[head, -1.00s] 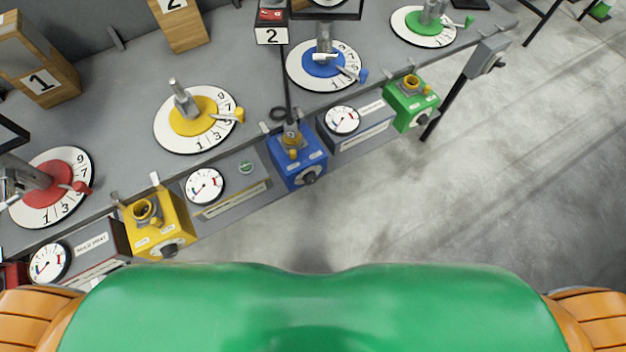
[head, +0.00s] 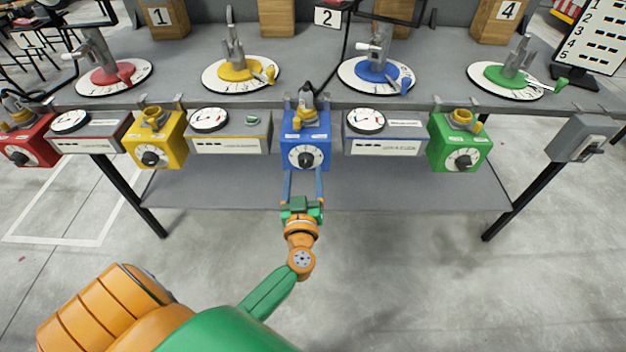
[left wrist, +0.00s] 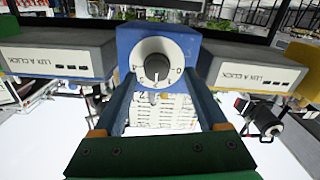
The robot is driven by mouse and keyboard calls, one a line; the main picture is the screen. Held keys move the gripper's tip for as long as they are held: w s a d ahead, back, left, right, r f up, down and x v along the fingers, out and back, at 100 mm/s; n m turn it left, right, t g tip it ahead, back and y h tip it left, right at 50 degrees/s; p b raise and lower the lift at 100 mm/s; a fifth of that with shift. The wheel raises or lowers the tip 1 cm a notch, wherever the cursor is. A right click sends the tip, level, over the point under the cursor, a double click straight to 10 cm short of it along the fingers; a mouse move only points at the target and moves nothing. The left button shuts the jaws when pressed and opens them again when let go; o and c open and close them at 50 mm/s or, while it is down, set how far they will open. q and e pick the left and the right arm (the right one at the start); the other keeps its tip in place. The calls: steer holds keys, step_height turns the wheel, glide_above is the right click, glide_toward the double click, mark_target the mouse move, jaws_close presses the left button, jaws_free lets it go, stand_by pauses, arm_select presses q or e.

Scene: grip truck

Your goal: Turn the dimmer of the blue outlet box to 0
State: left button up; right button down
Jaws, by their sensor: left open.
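The blue outlet box (head: 318,133) hangs on the front edge of the table, at the middle of the head view. Its dimmer (head: 305,157) is a dark knob on a white dial on the front face. In the left wrist view the dimmer (left wrist: 156,68) is straight ahead, its pointer roughly upright; I cannot read its number. My left gripper (head: 303,174) is open just below and in front of the box. In the left wrist view its two blue fingers (left wrist: 160,92) stand to either side of the dial, with nothing between them. My right gripper is not in view.
Grey meter boxes (head: 228,137) (head: 383,138) flank the blue box closely. A yellow outlet box (head: 170,132), a red one (head: 30,137) and a green one (head: 447,132) hang along the same edge. The floor in front is clear.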

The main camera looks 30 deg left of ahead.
mark_target(306, 161)
arm_select(q)
steer(key=shift+x, duration=0.95)
steer(key=shift+w+a, duration=0.2)
steer(key=shift+w, duration=0.3)
steer(key=shift+d, duration=0.1)
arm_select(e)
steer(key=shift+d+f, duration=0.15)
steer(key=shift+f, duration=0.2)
arm_select(q)
jaws_close()
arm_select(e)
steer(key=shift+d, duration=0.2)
